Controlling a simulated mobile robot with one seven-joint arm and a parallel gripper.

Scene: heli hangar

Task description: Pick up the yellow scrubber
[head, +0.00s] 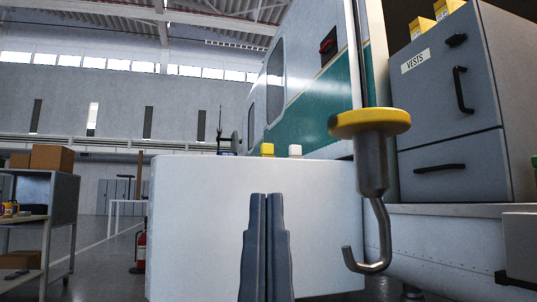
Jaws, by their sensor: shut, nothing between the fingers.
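A small yellow block (267,149), which looks like the yellow scrubber, sits on the top of a large white box-like surface (200,220). Only its upper side part shows, and it is too small to make out its texture. My gripper (265,197) points up from the bottom middle of the head view. Its two grey fingers are together with nothing between them. The fingertips appear below the yellow block in the picture, apart from it, in front of the white surface.
A small white object (295,151) stands right of the yellow block. A metal hook (372,190) with a yellow disc hangs at the right. A grey cabinet (450,100) labelled VESTS is behind it. Shelving (60,215) and a fire extinguisher (140,248) are at left.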

